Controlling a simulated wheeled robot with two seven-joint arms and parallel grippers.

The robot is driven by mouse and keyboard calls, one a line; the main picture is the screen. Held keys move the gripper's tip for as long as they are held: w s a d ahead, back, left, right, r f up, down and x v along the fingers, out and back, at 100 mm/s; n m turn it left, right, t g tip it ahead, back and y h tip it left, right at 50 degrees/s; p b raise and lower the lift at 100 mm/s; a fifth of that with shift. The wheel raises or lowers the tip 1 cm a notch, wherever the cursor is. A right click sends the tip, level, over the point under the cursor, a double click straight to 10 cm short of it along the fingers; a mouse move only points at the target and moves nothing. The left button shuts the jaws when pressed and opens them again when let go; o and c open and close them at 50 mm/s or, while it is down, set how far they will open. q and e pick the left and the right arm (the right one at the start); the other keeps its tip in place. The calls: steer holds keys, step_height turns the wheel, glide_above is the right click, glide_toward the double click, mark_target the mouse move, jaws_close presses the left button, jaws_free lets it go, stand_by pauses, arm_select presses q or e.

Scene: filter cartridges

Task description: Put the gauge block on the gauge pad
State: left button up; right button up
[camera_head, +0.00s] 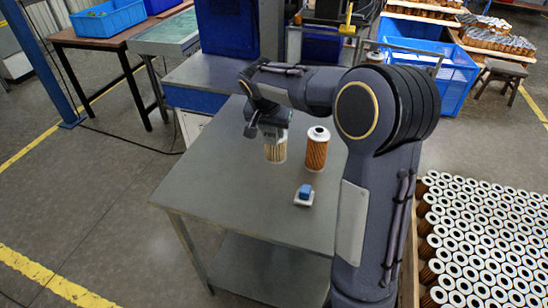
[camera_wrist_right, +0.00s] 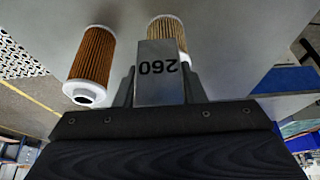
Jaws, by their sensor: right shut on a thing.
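My right gripper (camera_head: 266,128) is over the grey table (camera_head: 225,165), just above and in front of a pale pleated filter cartridge. In the wrist view the right gripper (camera_wrist_right: 158,88) is shut on a grey metal block (camera_wrist_right: 157,62) marked 260, which I take for the gauge block. The block sits between the two fingers. A small white square (camera_head: 304,200) with a blue block (camera_head: 305,191) on it lies near the table's right side. I cannot tell whether this white square is the gauge pad. My left gripper is not in view.
The pale cartridge (camera_head: 275,153) and an orange-brown cartridge (camera_head: 317,150) stand upright on the table. A crate of many cartridges (camera_head: 480,240) lies at right. A blue bin (camera_head: 430,75) stands behind it. The table's left and front parts are clear.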

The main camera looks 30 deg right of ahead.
step_height(320, 180, down, 12)
steer(key=shift+f, duration=0.15)
stand_by(0.4)
steer(key=o, duration=1.2)
steer(key=shift+f, duration=0.1)
